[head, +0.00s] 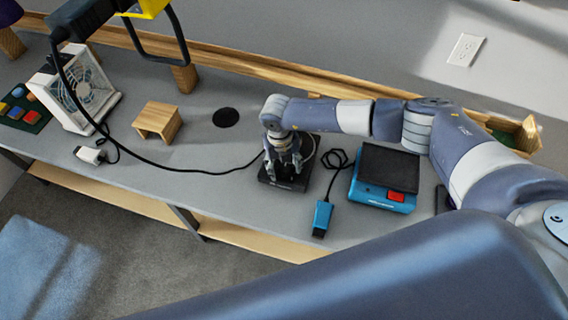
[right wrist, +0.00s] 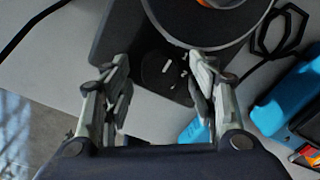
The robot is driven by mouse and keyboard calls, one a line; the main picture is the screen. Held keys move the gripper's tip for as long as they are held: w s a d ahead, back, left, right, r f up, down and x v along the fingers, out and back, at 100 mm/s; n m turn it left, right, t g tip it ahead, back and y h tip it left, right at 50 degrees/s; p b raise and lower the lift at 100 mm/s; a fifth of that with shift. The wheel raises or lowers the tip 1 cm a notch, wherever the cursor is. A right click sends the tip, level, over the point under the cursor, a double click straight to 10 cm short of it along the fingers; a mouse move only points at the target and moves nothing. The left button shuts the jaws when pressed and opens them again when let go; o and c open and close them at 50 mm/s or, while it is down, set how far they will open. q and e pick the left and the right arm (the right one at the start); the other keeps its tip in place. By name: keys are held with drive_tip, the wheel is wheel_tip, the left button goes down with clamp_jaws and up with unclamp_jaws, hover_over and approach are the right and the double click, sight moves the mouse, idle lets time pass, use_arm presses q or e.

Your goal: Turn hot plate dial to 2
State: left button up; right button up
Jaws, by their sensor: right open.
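The hot plate (head: 297,185) is a small black unit on the grey worktop, partly covered by my right gripper in the head view. In the right wrist view its dark body (right wrist: 116,38) carries a round plate with an orange centre at the top. A dark dial area (right wrist: 160,72) with white marks lies on the front of the body. My right gripper (head: 288,166) points down over the front of the hot plate. In the right wrist view its open fingers (right wrist: 160,85) stand on either side of the dial area; contact cannot be told. My left gripper is not in view.
A blue device with a black top (head: 388,168) and a blue plug-like piece (head: 321,218) on a black cable stand close on the right.

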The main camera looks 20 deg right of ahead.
drive_tip(key=c, duration=1.1)
drive_tip(key=shift+o, duration=0.2)
